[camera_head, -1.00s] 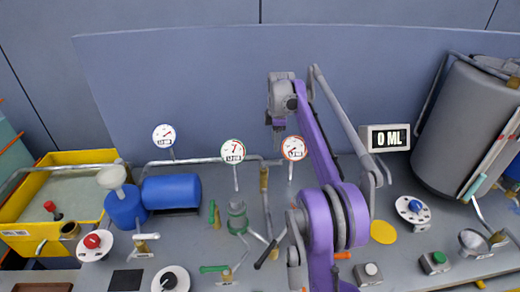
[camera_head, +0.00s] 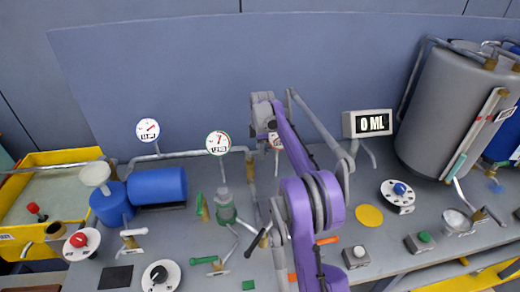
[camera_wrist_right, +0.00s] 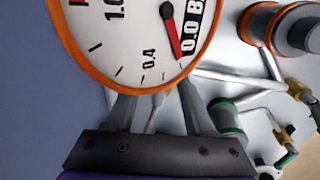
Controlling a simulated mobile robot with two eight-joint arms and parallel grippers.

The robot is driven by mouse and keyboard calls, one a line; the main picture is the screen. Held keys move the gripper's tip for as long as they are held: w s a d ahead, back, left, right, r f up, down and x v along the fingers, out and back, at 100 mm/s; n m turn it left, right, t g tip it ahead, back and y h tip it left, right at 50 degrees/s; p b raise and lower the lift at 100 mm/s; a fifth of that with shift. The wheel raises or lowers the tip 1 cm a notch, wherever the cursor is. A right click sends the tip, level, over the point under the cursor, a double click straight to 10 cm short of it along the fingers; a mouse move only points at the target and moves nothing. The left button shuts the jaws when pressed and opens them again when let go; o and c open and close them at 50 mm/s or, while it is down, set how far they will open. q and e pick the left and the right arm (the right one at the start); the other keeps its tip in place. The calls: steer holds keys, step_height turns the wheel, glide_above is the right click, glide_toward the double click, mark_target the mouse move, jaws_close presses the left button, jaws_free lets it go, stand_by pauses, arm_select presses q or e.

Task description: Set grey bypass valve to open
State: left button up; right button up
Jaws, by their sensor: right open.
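No label reads "bypass". A brass valve with a pale grey lever (camera_head: 134,233) stands at the left front of the bench in the head view; I cannot tell if it is the grey bypass valve. Another brass valve (camera_head: 250,168) sits on the pipe beside the orange-rimmed gauge. My right gripper (camera_head: 268,128) is raised above the middle of the bench, at the end of the purple arm. In the right wrist view its fingers (camera_wrist_right: 158,112) are apart with nothing between them, and the orange-rimmed gauge (camera_wrist_right: 140,35) fills the view ahead. My left gripper is out of view.
A black-handled valve (camera_head: 256,242) and green-handled valves (camera_head: 204,260) crowd the middle. A blue cylinder (camera_head: 158,186) and yellow basin (camera_head: 60,158) are at left. A grey tank (camera_head: 440,115) and display reading 0 ML (camera_head: 370,123) stand at right. A yellow disc (camera_head: 369,215) lies flat.

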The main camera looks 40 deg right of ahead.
jaws_close()
steer(key=shift+m, duration=0.3)
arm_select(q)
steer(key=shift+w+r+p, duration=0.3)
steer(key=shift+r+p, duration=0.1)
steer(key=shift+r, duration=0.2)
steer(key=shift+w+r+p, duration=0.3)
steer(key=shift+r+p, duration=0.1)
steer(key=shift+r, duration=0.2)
arm_select(e)
steer(key=shift+s+a+m+g+h, duration=0.15)
steer(key=shift+a+m+g, duration=0.55)
steer(key=shift+m, duration=2.2)
steer(key=shift+s+a+m+g+h, duration=0.2)
steer(key=shift+a+m, duration=0.85)
steer(key=shift+m, duration=1.85)
steer(key=shift+s+a+m+g+h, duration=0.15)
steer(key=shift+a+m+g, duration=0.6)
steer(key=shift+m, duration=2.15)
steer(key=shift+w+a, duration=0.1)
steer(key=shift+a, duration=0.1)
